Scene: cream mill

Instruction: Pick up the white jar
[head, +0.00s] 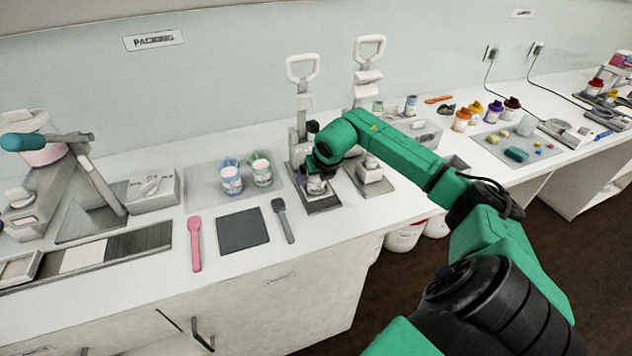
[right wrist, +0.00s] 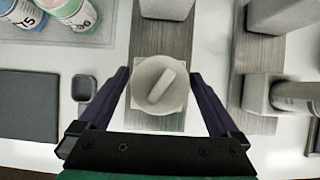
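A round white jar (right wrist: 168,102) with a short bar across its top stands on the wood-grained base of a hand press. It also shows in the head view (head: 316,187), partly hidden by my gripper. My right gripper (right wrist: 160,75) points down at it. Its two dark fingers are spread, one on each side of the jar, with a gap visible on both sides. The jar's lower part is hidden from above. My left gripper is in neither view.
A second press (head: 372,172) stands close to the right. Blue (head: 231,177) and green (head: 262,170) labelled jars stand on a grey mat to the left. A dark square mat (head: 244,232), a pink spatula (head: 195,243) and a grey spoon (head: 283,220) lie in front.

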